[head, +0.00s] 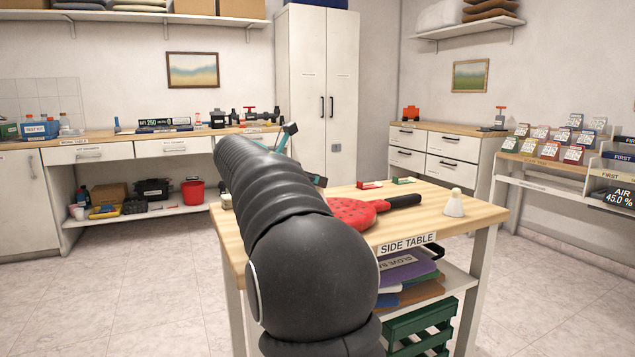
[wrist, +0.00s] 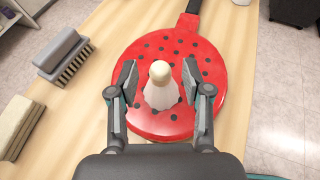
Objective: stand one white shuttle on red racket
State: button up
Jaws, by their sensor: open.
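The red racket (wrist: 217,62) with dark holes lies flat on the side table, and it also shows in the head view (head: 350,212), partly behind my arm. In the wrist view a white shuttle (wrist: 161,92) stands upright on the racket's face, cork end up, skirt down. My gripper (wrist: 160,70) is open, with one finger on each side of this shuttle; the right finger is very close to it, and I cannot tell if they touch. A second white shuttle (head: 454,204) stands on the table's right end. In the head view my arm hides the gripper and the first shuttle.
A grey brush (wrist: 65,58) and a beige block (wrist: 18,125) lie left of the racket. The black racket handle (head: 404,200) points toward the second shuttle's side. Small red and green items (head: 370,184) sit at the table's back edge. The table edge lies right of the racket.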

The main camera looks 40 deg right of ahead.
jog(key=v, duration=0.9)
jog(key=shift+p, duration=0.35)
jog(key=s+a+f+m+y, duration=0.1)
jog(key=s+a+f, duration=0.1)
jog(key=s+a+f+m+t+y, duration=0.1)
jog(key=s+a+f+m, duration=0.1)
jog(key=s, duration=0.1)
jog(key=s+a+f+m+y, duration=0.1)
jog(key=s+a+f+y, duration=0.1)
jog(key=a, duration=0.1)
jog(key=shift+s+f+m+t, duration=0.3)
jog(key=shift+s+f+m, duration=0.05)
jog(key=shift+s+m, duration=0.05)
jog(key=s+a+f+m+t+y, duration=0.1)
jog(key=s+a+f+m+y, duration=0.8)
jog(key=s+a+f+m, duration=0.6)
jog(key=s+a+f, duration=0.3)
jog(key=s+f, duration=0.2)
jog(key=shift+s+a+t, duration=0.25)
jog(key=shift+a+t, duration=0.05)
jog(key=shift+t, duration=0.1)
jog(key=shift+c, duration=0.7)
